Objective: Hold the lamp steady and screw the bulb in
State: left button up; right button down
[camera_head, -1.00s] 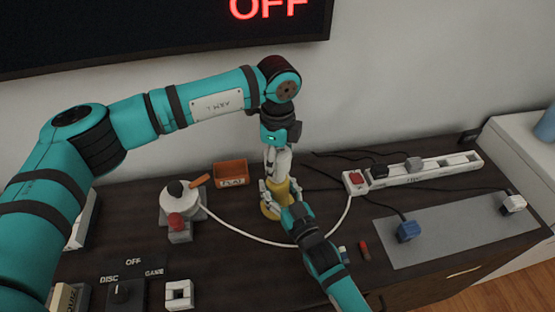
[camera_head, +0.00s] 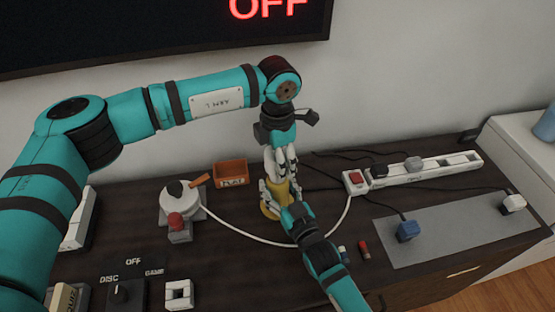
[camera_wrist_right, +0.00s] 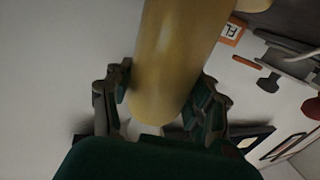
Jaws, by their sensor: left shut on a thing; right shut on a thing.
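The yellow lamp (camera_head: 270,208) stands upright on the dark cabinet top, partly hidden by my grippers. My right gripper (camera_head: 286,200) comes in from the front and is shut on the lamp's yellow body. In the right wrist view, this yellow body (camera_wrist_right: 175,60) lies between the two fingers (camera_wrist_right: 163,95). My left gripper (camera_head: 280,170) points down from above, directly over the lamp. It is shut at the lamp's top; the bulb is hidden among its pale fingers, and I cannot make out how deep it sits.
An orange box (camera_head: 231,174) and a white round device with a red knob (camera_head: 175,221) stand left of the lamp. A white power strip (camera_head: 425,170) lies right, with a grey mat (camera_head: 460,232) before it. A white cord crosses in front of the lamp.

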pick_arm(q)
jog(key=m, duration=1.3)
jog(key=o, duration=1.3)
jog(key=shift+r, duration=2.2)
jog(key=shift+o, duration=0.3)
